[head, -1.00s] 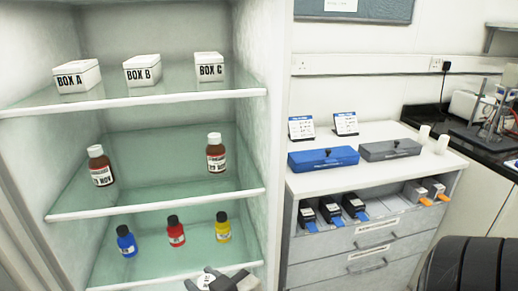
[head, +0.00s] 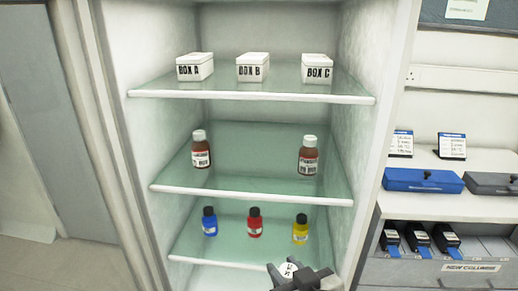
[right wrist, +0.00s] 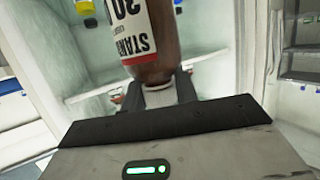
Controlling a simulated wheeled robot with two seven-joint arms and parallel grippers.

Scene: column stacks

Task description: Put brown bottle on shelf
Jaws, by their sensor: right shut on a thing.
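My right gripper (head: 298,276) is at the bottom edge of the head view, in front of the fridge-like shelf unit. It is shut on a brown bottle (right wrist: 150,72) with a white and red label, which fills the upper middle of the right wrist view. In the head view only its white cap (head: 289,269) shows clearly. The middle shelf (head: 250,191) bears two other brown bottles, one at the left (head: 200,150) and one at the right (head: 308,157), with a clear gap between them. My left gripper is not in view.
The top shelf (head: 250,96) holds white boxes A, B and C. The lower shelf holds blue (head: 209,222), red (head: 255,223) and yellow (head: 300,230) bottles. The unit's side walls bound the shelves. A cabinet with a blue case (head: 423,180) stands at the right.

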